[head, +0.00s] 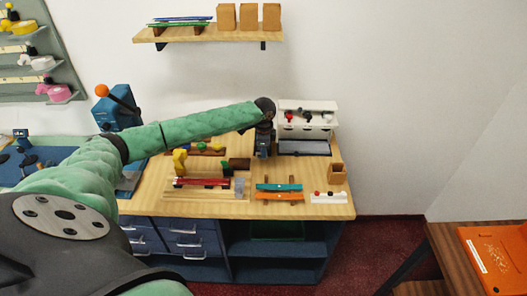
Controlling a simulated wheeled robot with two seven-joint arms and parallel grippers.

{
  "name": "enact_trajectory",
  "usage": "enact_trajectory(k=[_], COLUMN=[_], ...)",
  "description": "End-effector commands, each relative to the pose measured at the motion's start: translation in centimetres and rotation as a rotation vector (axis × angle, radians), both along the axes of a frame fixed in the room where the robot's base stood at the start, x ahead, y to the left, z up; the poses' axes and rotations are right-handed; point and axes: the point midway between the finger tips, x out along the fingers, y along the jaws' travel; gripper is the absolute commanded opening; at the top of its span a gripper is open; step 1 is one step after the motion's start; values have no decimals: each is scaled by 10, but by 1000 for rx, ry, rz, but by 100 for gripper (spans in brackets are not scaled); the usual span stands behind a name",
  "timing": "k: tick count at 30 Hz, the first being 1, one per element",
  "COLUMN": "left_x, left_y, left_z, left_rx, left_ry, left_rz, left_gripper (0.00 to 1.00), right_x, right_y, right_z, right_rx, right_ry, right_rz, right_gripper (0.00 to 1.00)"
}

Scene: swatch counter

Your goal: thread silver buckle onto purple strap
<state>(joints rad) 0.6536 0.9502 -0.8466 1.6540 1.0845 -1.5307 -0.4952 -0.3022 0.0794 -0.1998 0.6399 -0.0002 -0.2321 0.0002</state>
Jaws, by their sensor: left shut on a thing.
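My left arm reaches across from the left, and its gripper (263,150) points down over the back of the wooden counter (335,208). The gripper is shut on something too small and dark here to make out. I cannot pick out the silver buckle or a purple strap; the arm and gripper hide part of the counter. A teal strap-like bar (279,187) and an orange one (280,196) lie at the front, apart from the gripper. A red bar (203,182) lies front left. My right gripper is out of view.
A white rack (308,113) with small coloured pieces stands right of the gripper, with a grey tray (303,148) before it. A wooden box (337,174) stands near the right edge. A blue press (118,110) with an orange knob is at left. A wall shelf (208,34) is above.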

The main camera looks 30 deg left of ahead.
Motion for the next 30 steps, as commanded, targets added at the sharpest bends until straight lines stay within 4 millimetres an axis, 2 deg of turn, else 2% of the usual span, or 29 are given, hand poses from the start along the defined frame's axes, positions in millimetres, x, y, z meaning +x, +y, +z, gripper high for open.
enact_trajectory(k=[30], left_x=[3], left_y=[3], left_z=[3], left_rx=[2], left_ry=[-6], left_rz=[3], left_gripper=[0], right_x=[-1], right_y=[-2], right_z=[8], right_rx=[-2], right_ry=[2], right_rz=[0], right_gripper=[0])
